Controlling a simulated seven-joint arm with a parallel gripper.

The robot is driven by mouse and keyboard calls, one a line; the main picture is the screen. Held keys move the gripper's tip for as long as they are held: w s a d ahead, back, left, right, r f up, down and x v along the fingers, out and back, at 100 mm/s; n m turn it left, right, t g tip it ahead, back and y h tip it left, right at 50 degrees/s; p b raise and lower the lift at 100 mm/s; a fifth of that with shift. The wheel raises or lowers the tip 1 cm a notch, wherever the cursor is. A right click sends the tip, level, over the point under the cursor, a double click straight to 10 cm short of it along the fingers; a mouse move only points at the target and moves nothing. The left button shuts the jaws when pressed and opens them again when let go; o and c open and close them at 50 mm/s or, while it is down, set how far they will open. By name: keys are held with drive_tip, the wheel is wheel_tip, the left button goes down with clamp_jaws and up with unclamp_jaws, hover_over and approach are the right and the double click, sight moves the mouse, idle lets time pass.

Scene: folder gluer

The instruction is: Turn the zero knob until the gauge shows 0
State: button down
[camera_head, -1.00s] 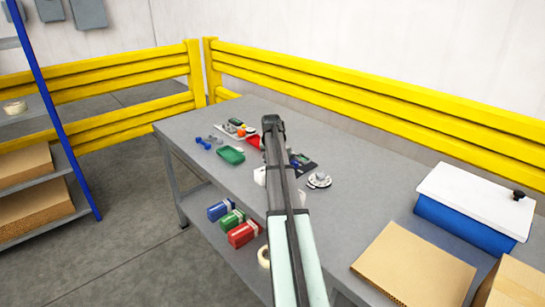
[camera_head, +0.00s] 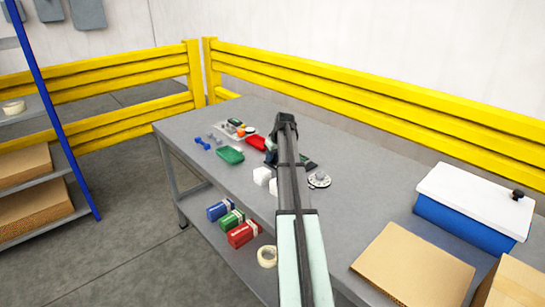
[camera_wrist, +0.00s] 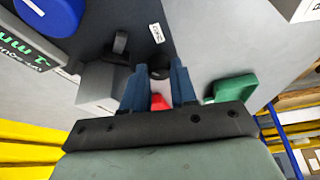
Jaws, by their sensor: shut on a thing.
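In the wrist view my gripper (camera_wrist: 159,72) has its two blue fingers closed on a small black knob (camera_wrist: 159,65). The knob is on a dark panel (camera_wrist: 138,16), just below a small white label (camera_wrist: 157,33) too small to read surely. At the left, a dark display (camera_wrist: 33,48) with green characters is cut off by the frame, so its reading cannot be told. A big blue round part (camera_wrist: 50,12) and a dark lever-like part (camera_wrist: 120,43) are nearby. In the head view my arm hides the fingertips and most of the panel.
A red tray (camera_head: 256,143) and a green tray (camera_head: 230,155) lie left of my arm, with blue dumbbell-shaped parts (camera_head: 202,142). White blocks (camera_head: 262,176) are close on the left, a round metal disc (camera_head: 319,180) on the right. A blue white-lidded box (camera_head: 466,220) stands farther right.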

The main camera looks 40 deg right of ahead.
drive_tip(key=shift+d+n+y, duration=0.15)
drive_tip(key=shift+n+y, duration=0.65)
drive_tip(key=shift+n, duration=1.4)
drive_tip(key=c, duration=1.2)
unclamp_jaws()
drive_tip(key=v, duration=1.3)
drive_tip(key=shift+d+r, duration=0.1)
drive_tip(key=shift+r, duration=0.3)
